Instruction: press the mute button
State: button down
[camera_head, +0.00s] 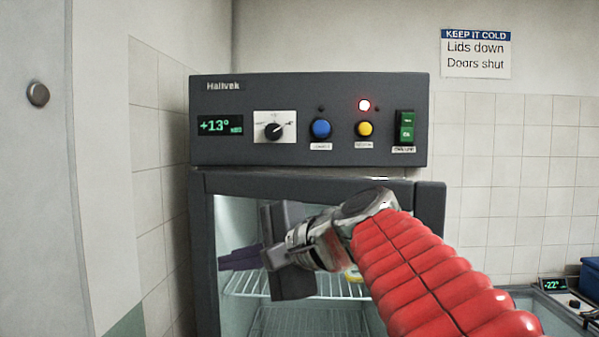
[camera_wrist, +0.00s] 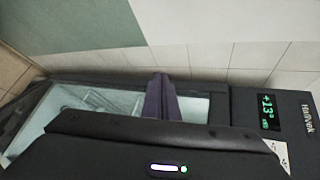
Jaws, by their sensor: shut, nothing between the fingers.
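A dark control panel (camera_head: 310,90) tops the cabinet. It carries a blue button (camera_head: 320,129) and a yellow button (camera_head: 364,129), each with a small label that I cannot read for certain. My gripper (camera_head: 222,262) is shut and empty, with purple fingers pointing left in front of the glass door, below and left of both buttons. In the wrist view the fingers (camera_wrist: 160,98) show together; the panel's display end is at right and both buttons are out of sight.
The panel also has a green display (camera_head: 220,126) reading +13°, a black dial (camera_head: 274,130) and a green rocker switch (camera_head: 405,127). The glass door (camera_head: 232,225) with wire shelves is below. A wall is close at left. A second unit's display (camera_head: 553,285) reads -22° at lower right.

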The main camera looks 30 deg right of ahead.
aim_at(365, 129)
jog(key=w+d+r+m+t, duration=0.2)
jog(key=d+r+m+t, duration=0.3)
jog(key=r, duration=0.7)
jog(key=s+d+r+m+t, duration=0.1)
jog(key=s+d+r+m, duration=0.1)
jog(key=d, duration=0.5)
jog(key=s+d+r+m+t+h, duration=0.1)
jog(key=s+d+r+m, duration=0.2)
jog(key=d, duration=0.4)
jog(key=s+d+r+m+t+h, duration=0.1)
jog(key=s+d+r+m, duration=0.1)
jog(key=d+r, duration=0.2)
jog(key=shift+s+d+r+m+t, duration=0.1)
jog(key=shift+s+d+m+t, duration=0.1)
jog(key=shift+d, duration=0.7)
jog(key=shift+s+d+r+m+t, duration=0.1)
jog(key=shift+s+d+t, duration=0.1)
jog(key=shift+d, duration=0.65)
jog(key=shift+d, duration=0.1)
jog(key=w+d, duration=0.1)
jog(key=w, duration=0.1)
jog(key=w+d, duration=0.2)
jog(key=w, duration=0.1)
jog(key=w+d, duration=0.1)
jog(key=w, duration=0.1)
jog(key=shift+w+d, duration=0.15)
jog(key=shift+d, duration=0.25)
